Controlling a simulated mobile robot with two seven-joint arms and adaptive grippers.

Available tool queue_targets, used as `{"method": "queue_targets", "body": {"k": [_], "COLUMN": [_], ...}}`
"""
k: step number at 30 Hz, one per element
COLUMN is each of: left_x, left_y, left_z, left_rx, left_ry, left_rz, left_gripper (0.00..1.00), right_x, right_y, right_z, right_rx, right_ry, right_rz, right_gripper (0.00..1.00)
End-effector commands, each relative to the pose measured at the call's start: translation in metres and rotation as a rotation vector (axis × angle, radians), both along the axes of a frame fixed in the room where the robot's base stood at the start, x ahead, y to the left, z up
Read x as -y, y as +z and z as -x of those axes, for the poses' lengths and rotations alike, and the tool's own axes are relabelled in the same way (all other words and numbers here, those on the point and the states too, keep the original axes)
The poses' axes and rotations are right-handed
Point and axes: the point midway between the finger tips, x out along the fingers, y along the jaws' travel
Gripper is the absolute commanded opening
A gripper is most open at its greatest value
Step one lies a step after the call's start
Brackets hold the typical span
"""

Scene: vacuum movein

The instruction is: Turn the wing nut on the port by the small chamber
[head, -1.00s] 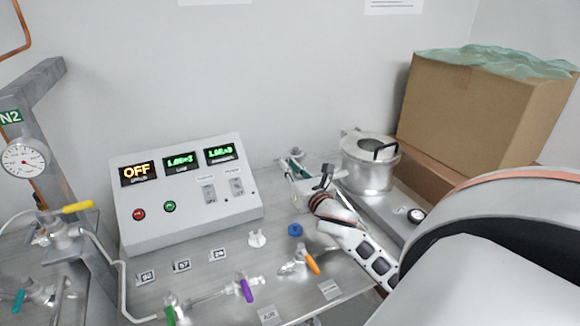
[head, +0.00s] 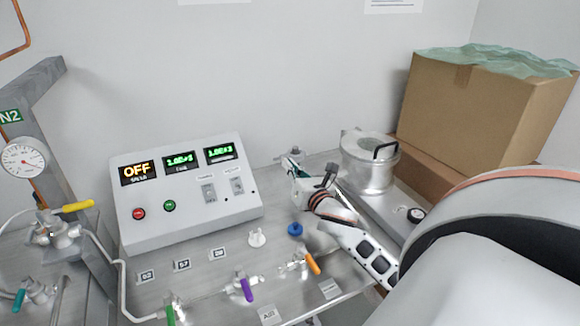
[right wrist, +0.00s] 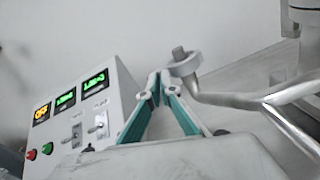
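The small chamber (head: 368,165) is a lidded metal pot at the back right of the bench. A metal port (head: 290,156) stands left of it; in the right wrist view the port's ring-shaped end (right wrist: 185,64) sits on a bent pipe running right. I cannot make out the wing nut; the fingertips may hide it. My right gripper (head: 296,172) is at the port. In the right wrist view its teal fingers (right wrist: 158,82) lean together, tips nearly meeting just left of the ring end. Whether anything is between them is unclear. My left gripper is out of view.
A control box (head: 187,192) with lit displays stands left of the gripper. A cardboard box (head: 480,105) stands behind the chamber. The wall is close behind.

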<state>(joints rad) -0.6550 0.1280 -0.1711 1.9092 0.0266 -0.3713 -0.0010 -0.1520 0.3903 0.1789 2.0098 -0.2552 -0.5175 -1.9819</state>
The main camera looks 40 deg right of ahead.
Motion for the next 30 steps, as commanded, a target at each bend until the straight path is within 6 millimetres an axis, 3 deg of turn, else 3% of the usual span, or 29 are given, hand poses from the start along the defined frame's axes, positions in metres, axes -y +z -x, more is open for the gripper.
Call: {"method": "queue_targets", "body": {"k": [30], "left_x": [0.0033], "left_y": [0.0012], "left_z": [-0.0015], "left_rx": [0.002], "left_ry": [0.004], "left_rz": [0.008], "left_gripper": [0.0], "right_x": [0.0022], "right_y": [-0.0023], "right_z": [0.0008], "right_rx": [0.288], "right_ry": [0.0], "right_rz": [-0.907], "right_gripper": [0.0]}}
